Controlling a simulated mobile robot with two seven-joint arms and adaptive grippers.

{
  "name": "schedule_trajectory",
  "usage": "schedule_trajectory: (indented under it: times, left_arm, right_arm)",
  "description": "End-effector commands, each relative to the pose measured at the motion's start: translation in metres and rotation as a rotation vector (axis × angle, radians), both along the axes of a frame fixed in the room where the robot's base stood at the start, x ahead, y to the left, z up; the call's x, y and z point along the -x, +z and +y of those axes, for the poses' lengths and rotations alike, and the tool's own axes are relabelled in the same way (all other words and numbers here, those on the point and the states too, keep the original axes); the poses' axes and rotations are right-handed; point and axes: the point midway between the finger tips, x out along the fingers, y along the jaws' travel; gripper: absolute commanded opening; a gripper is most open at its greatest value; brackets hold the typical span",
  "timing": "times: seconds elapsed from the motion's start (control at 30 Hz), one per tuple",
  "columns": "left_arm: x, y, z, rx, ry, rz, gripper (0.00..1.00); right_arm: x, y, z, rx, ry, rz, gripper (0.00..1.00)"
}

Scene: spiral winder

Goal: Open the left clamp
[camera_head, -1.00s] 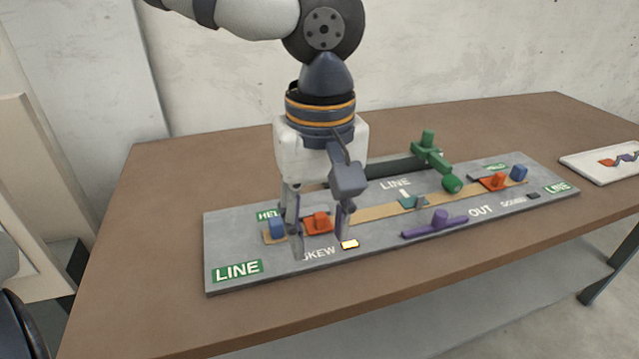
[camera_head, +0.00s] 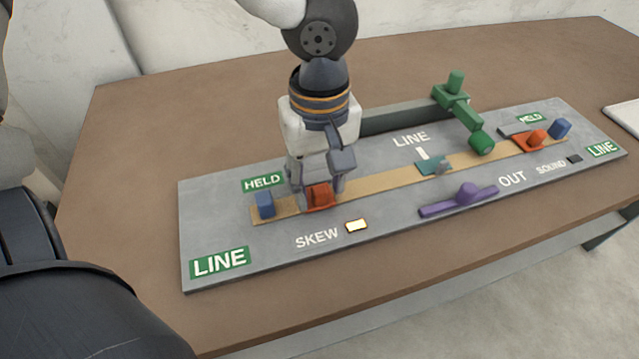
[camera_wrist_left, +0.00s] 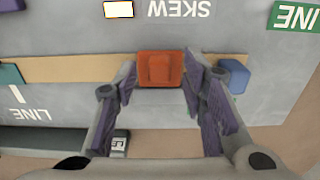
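The left clamp is an orange-red block (camera_head: 320,196) at the left end of the tan strip on the grey panel (camera_head: 215,220). My left gripper (camera_head: 316,188) points down over it, with its fingers at the clamp. In the left wrist view the clamp (camera_wrist_left: 160,69) sits between the two fingertips of the gripper (camera_wrist_left: 158,74). The fingers are apart, one on each side, with a small gap seeming to show. Whether a finger touches it I cannot tell. A green HELD label (camera_head: 263,183) is behind the clamp. My right gripper is not in view.
A blue block (camera_head: 265,204) stands close left of the clamp, also in the wrist view (camera_wrist_left: 233,76). A lit SKEW lamp (camera_head: 356,226) is in front. Right lie a purple handle (camera_head: 458,200), green crank (camera_head: 458,110), teal piece (camera_head: 433,165) and second orange clamp (camera_head: 530,140).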

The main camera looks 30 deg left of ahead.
Motion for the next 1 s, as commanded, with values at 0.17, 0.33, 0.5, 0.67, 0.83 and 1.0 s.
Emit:
schedule_trajectory:
  times: [0.17,0.33,0.5,0.67,0.83,1.0]
  left_arm:
    - [0.0,-0.015,0.0,0.0,0.001,-0.003,0.38]
    - [0.0,-0.017,0.0,0.001,0.001,-0.002,0.38]
    - [0.0,-0.017,0.0,0.001,0.001,-0.002,0.16]
    - [0.0,-0.016,0.0,0.001,0.001,-0.002,0.0]
    - [-0.001,-0.016,0.0,0.007,0.002,0.002,0.0]
    - [-0.002,-0.015,0.001,0.047,0.004,0.034,0.0]
  right_arm:
    - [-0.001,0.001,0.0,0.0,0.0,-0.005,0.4]
    - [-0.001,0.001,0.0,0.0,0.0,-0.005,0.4]
    - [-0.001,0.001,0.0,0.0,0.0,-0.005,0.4]
    - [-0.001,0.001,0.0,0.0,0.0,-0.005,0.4]
    - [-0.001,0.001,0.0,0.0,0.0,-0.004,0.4]
    - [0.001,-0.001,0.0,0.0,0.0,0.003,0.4]
